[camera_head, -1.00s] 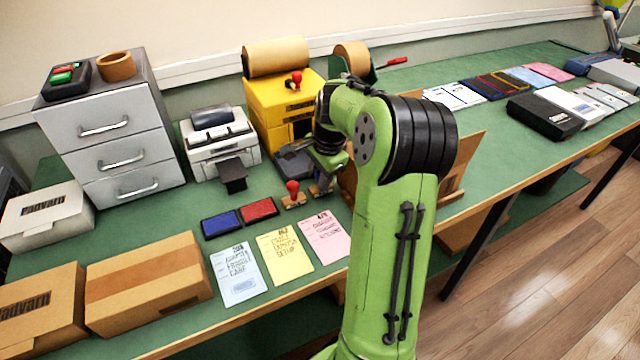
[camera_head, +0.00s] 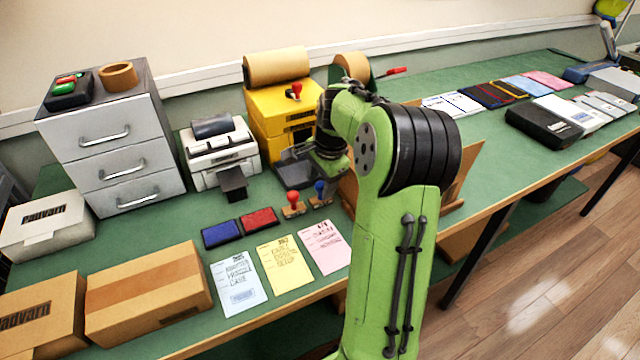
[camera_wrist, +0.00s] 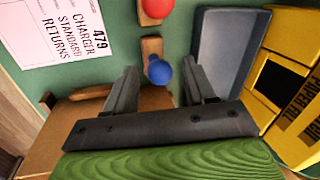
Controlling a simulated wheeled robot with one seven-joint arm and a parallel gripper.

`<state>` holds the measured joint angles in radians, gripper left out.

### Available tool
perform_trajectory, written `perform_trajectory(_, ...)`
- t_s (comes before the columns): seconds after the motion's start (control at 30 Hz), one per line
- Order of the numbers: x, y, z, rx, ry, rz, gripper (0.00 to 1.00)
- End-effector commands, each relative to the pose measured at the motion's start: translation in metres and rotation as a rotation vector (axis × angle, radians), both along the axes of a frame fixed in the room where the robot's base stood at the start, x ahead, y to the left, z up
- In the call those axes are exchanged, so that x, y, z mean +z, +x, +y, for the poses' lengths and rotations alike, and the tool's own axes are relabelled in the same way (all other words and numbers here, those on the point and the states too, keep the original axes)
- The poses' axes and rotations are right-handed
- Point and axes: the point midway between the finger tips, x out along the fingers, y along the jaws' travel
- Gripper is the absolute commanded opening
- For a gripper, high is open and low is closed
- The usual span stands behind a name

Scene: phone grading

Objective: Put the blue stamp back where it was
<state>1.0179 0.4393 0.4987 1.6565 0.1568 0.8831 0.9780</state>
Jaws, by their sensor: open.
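The blue stamp (camera_head: 320,194) stands upright on the green table, just right of the red stamp (camera_head: 293,199). In the wrist view the blue stamp's round knob (camera_wrist: 160,72) shows between and a little beyond the fingertips, above its wooden base. My gripper (camera_wrist: 163,75) is open and apart from the stamp. The red stamp's knob (camera_wrist: 157,8) is at the top of the wrist view. In the head view my arm hides most of my gripper.
Blue (camera_head: 220,233) and red (camera_head: 259,220) ink pads lie left of the stamps. Blue, yellow and pink (camera_head: 325,247) cards lie in front. A grey tray (camera_wrist: 222,50) and the yellow machine (camera_wrist: 290,90) stand close by. A brown cardboard piece (camera_wrist: 100,125) is beside my gripper.

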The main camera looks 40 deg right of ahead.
Motion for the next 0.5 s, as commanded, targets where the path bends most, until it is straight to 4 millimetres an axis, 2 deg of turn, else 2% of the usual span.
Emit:
perform_trajectory(0.03, 0.02, -0.003, 0.0, -0.002, -0.005, -0.002, 0.55)
perform_trajectory(0.23, 0.072, -0.015, 0.0, -0.002, -0.005, -0.002, 0.55)
perform_trajectory(0.4, 0.095, -0.021, 0.001, -0.001, -0.002, -0.002, 0.55)
perform_trajectory(0.5, 0.098, -0.022, 0.002, -0.001, -0.001, 0.0, 0.55)
